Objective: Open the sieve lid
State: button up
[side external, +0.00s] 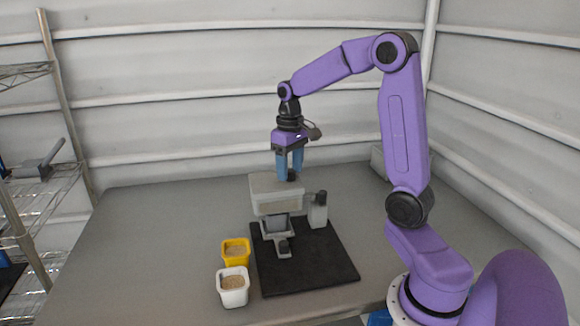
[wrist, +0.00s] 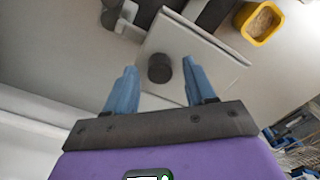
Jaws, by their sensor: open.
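The sieve lid (side external: 265,184) is a pale grey square plate lying flat on top of the hopper box (side external: 280,205). Its black round knob (side external: 291,177) stands up near the far right of the lid in the side view. In the wrist view the knob (wrist: 159,68) shows between my two blue fingers, on the lid (wrist: 200,45). My gripper (side external: 290,168) points down over the lid. It is open, with one finger on each side of the knob and gaps visible in the wrist view. Contact with the knob cannot be seen.
A black mat (side external: 320,265) lies under the hopper, with a grey spout (side external: 277,228) at its front. A grey block with a black top (side external: 318,212) stands at the right. A yellow cup (side external: 236,257) and a white cup (side external: 232,292) hold tan grains. A wire shelf (side external: 35,172) stands left.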

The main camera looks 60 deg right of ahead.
aim_at(256, 183)
grip_shut()
jog(key=w+a, duration=0.6)
jog(key=shift+w+a, duration=0.2)
jog(key=shift+w, duration=0.1)
grip_release()
notch_tip(256, 183, up, 18)
jog(key=shift+f, duration=0.25)
dwell(0.4)
jog(key=shift+a, duration=0.1)
dwell(0.4)
